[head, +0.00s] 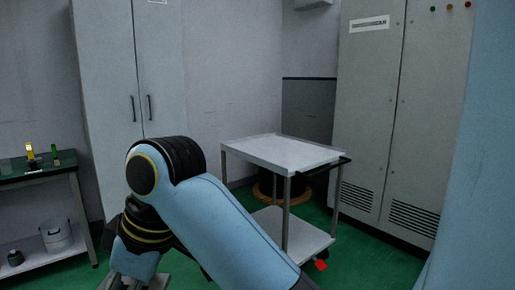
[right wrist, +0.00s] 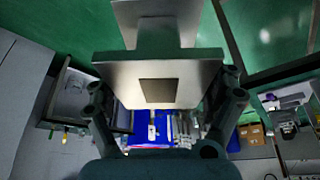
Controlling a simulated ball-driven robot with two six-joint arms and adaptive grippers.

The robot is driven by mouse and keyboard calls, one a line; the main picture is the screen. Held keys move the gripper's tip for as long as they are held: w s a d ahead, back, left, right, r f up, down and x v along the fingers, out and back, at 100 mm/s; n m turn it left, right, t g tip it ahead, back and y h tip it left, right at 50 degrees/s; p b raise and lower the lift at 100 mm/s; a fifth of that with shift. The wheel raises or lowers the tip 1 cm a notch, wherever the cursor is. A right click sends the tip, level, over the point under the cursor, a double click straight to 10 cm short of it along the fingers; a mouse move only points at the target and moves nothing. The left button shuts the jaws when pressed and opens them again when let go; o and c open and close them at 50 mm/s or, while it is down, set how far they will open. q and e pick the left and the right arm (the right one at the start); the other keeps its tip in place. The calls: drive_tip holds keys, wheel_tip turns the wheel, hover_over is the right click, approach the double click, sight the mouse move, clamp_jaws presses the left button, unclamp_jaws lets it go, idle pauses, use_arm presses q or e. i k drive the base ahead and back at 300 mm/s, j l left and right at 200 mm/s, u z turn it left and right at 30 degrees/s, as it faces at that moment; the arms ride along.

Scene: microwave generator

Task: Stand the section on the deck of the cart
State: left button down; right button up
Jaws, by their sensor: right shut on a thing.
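The cart shows in the head view, its pale top deck (head: 283,151) empty and level, with a black push handle at its right end. In the right wrist view my right gripper (right wrist: 168,97) is shut on the section (right wrist: 204,72), a grey metal piece with a square flange and a dark square opening facing the camera. A second flange (right wrist: 160,18) lies beyond its narrower neck. One finger is on each side of the near flange. The section is not visible in the head view. My left gripper is not in view.
The cart's lower shelf (head: 303,237) looks empty where visible. Behind it are a dark drum (head: 266,188) on the floor and a tall grey cabinet (head: 375,110) on the right. A bench (head: 42,175) stands left. My blue arm hides the cart's lower left part.

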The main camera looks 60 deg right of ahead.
sight(283, 152)
drive_tip(key=i+l+z, duration=0.35)
drive_tip(key=l+z, duration=0.15)
drive_tip(key=i+l+z, duration=0.35)
drive_tip(key=z, duration=0.15)
drive_tip(key=i+l+z, duration=0.1)
drive_tip(key=i+z, duration=0.85)
drive_tip(key=i+j, duration=0.1)
drive_tip(key=i, duration=0.35)
drive_tip(key=i+j, duration=0.15)
drive_tip(key=i, duration=0.3)
drive_tip(key=i+j+z, duration=0.1)
drive_tip(key=i, duration=0.4)
drive_tip(key=i+j, duration=0.2)
drive_tip(key=i, duration=0.25)
